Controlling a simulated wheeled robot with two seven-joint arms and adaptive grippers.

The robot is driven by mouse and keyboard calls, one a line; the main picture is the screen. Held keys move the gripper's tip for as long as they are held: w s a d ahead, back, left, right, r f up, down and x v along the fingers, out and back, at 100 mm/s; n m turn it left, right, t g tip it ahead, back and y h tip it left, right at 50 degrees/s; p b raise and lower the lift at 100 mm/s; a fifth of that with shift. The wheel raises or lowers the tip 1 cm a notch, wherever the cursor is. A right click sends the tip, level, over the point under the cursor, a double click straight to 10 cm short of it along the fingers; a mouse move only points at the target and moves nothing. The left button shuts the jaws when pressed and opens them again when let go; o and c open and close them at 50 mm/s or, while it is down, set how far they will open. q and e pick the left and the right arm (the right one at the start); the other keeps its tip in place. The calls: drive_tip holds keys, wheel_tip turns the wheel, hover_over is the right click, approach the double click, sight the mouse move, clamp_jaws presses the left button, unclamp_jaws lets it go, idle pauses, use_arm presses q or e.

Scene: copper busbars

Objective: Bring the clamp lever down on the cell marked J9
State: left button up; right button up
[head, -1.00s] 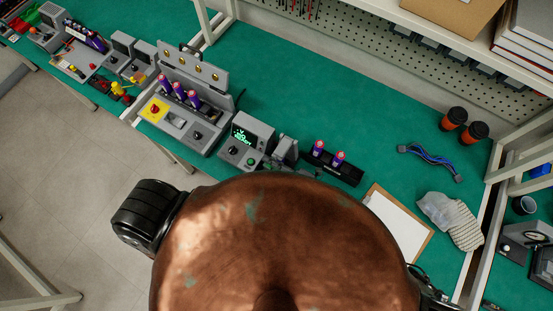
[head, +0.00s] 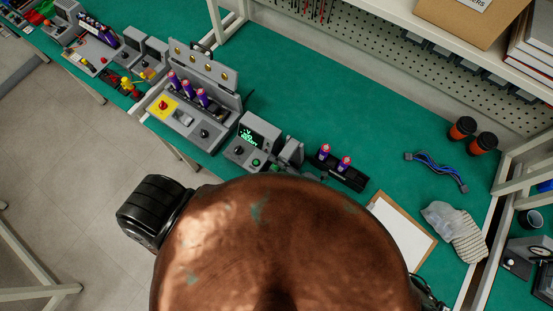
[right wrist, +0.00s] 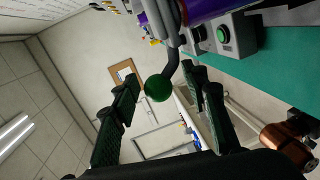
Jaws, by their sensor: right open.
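In the right wrist view a clamp lever shows as a dark stem with a green ball knob (right wrist: 158,88). The stem runs up to a grey clamp body beside a purple cell (right wrist: 208,8). My right gripper (right wrist: 160,78) is open, its two dark fingers on either side of the knob in the picture; no contact is clear. In the head view a grey tester with a green-lit display (head: 258,134) stands on the bench, a small grey clamp unit (head: 290,153) beside it. My copper body hides what lies below. I cannot read J9 on any cell. My left gripper is not visible.
A grey panel (head: 205,70) with purple cells (head: 187,91) stands left of the tester. A black rack (head: 352,178) holds two cells. The green bench (head: 340,100) behind is clear.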

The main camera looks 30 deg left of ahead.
drive_tip(key=v, duration=1.2)
